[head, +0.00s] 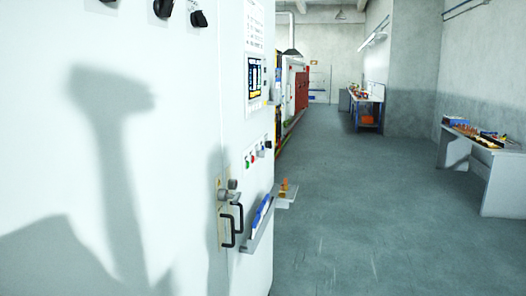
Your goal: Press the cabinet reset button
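A tall white cabinet (130,190) fills the left side of the head view, close to me. On its angled side face is a small panel with a green button (247,161) and a red button (253,158), with further small controls beside them. A lit screen (255,79) sits higher on that face, with small buttons along its right edge. I cannot tell which button is the reset button; any labels are too small to read. Neither of my grippers is in view.
Black knobs (163,8) are at the cabinet's top. A black door handle (230,226) and a small shelf (257,225) stick out lower down. Tables with items (485,146) stand at the right. Grey floor (370,210) is clear between. A dark shadow lies across the cabinet front.

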